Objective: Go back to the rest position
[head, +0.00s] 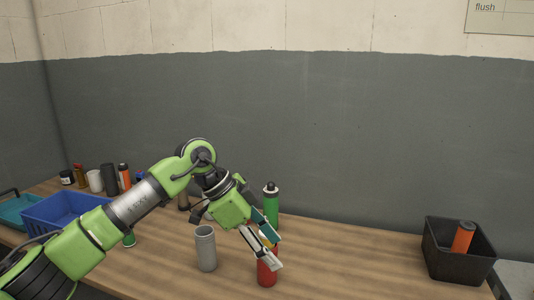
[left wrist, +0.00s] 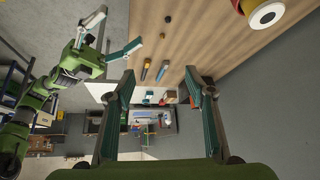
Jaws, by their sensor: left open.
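My left gripper (head: 274,248) is open and empty over the wooden table in the head view. Its spread fingers also show in the left wrist view (left wrist: 160,72), with nothing between them. A red bottle (head: 267,273) stands beside and partly behind the fingers. At the top right of the left wrist view is a red and yellow bottle with a white top (left wrist: 262,14), outside the fingers. My right gripper (left wrist: 122,27) shows at the upper left of the left wrist view, with its fingers spread and empty. It is outside the head view.
A grey canister (head: 205,250) and a green bottle (head: 271,206) stand near the left gripper. A black bin (head: 455,265) with an orange bottle (head: 463,237) stands at the right. A blue crate (head: 62,208) and several bottles are at the left. The table's middle right is clear.

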